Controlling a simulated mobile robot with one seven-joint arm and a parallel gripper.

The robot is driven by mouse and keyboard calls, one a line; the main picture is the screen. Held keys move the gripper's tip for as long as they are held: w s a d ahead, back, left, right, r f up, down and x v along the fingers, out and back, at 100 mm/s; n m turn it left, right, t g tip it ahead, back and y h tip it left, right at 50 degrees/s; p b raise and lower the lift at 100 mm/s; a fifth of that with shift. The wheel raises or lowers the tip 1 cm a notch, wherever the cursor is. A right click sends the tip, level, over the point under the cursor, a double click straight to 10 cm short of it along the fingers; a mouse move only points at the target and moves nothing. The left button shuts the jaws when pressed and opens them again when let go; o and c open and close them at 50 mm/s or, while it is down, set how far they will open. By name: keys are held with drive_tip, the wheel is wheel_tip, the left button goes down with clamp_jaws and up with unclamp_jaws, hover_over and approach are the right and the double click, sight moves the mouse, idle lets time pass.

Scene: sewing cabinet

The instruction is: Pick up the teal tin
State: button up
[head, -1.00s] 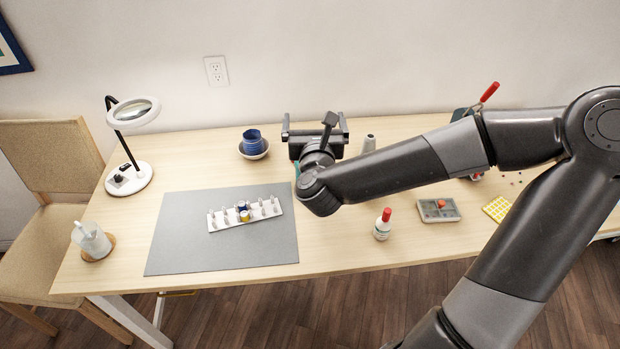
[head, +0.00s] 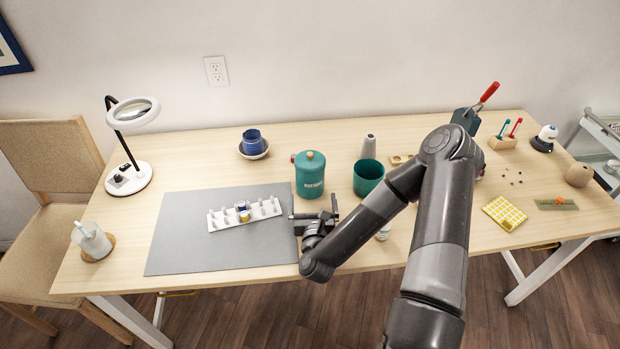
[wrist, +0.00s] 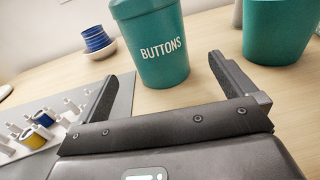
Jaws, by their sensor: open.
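The teal tin (head: 310,178) is a lidded canister with white lettering, standing upright on the table right of the grey mat. In the wrist view the tin (wrist: 160,60) reads "BUTTONS" and stands ahead, between the lines of my two fingers; its top is cut off. My gripper (head: 315,213) is open and empty, low over the table on the near side of the tin. A gap shows between the fingertips and the tin.
An open teal pot (head: 368,180) stands close right of the tin, with a grey cone (head: 369,147) behind it. A white spool rack (head: 228,216) sits on the grey mat (head: 180,245) to the left. A blue cup (head: 252,142) in a bowl stands back left.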

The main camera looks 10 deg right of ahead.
sight(312, 188)
drive_tip(key=w, duration=0.4)
drive_tip(key=shift+w+d, duration=0.2)
drive_tip(key=shift+w, duration=2.9)
drive_tip(key=shift+c, duration=0.2)
drive_tip(key=c, duration=1)
drive_tip(key=shift+r, duration=0.1)
